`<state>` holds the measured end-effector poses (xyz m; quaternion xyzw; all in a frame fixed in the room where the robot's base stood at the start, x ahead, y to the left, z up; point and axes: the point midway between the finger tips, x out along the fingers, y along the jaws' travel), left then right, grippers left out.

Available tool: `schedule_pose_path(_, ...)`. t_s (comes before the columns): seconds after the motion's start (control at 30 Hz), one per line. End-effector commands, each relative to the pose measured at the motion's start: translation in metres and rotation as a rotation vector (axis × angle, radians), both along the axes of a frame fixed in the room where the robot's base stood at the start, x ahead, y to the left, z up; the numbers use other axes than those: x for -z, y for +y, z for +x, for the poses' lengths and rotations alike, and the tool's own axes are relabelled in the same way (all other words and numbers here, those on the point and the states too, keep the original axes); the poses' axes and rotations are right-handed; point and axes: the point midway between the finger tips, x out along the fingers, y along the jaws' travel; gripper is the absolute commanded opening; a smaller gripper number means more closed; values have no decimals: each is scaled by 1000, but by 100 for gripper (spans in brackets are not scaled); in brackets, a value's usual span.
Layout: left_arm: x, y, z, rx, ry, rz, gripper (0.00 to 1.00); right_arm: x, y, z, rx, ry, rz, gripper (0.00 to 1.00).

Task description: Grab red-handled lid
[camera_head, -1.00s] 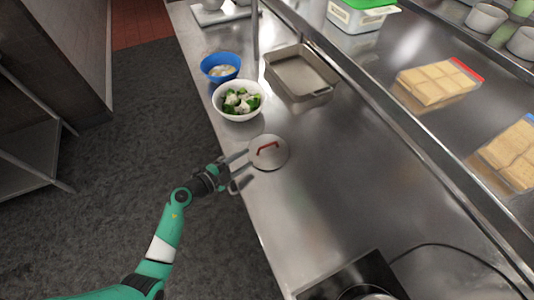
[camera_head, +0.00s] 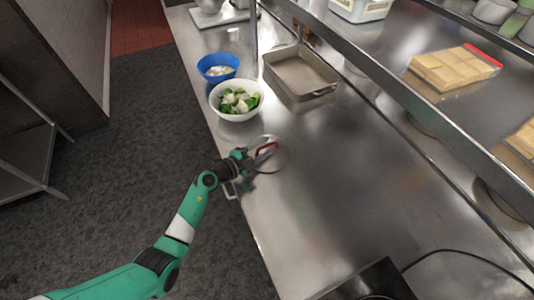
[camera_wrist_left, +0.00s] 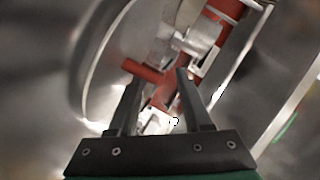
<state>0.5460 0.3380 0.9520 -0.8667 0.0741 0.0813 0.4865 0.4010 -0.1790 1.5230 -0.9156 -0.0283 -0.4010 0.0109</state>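The round metal lid (camera_head: 275,167) with its red handle (camera_head: 267,147) lies on the steel counter, below the white bowl in the head view. My left gripper (camera_head: 259,157) is over the lid at its handle and hides part of it. In the left wrist view the two fingers (camera_wrist_left: 160,90) stand apart. The red handle (camera_wrist_left: 143,70) shows just beyond and partly between the fingertips. Whether they touch it I cannot tell. The curved lid rim (camera_wrist_left: 92,85) shows at the left. My right gripper is not in view.
A white bowl of green and white food (camera_head: 236,114), a blue bowl (camera_head: 218,79) and a grey rectangular pan (camera_head: 300,89) stand farther along the counter. A shelf (camera_head: 400,95) runs along the right. A black appliance (camera_head: 365,285) is at the bottom. The middle counter is clear.

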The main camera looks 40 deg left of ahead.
Motion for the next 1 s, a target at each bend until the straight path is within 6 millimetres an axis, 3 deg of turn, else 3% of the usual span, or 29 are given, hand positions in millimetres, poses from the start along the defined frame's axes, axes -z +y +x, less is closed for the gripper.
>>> schedule_pose_path(0.03, 0, 0, 0, 0, 0, 0, 42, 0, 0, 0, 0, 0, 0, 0)
schedule_pose_path(0.27, 0, 0, 0, 0, 0, 0, 1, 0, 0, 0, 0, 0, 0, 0)
schedule_pose_path(1.0, 0, 0, 0, 0, 0, 0, 0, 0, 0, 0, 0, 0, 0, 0)
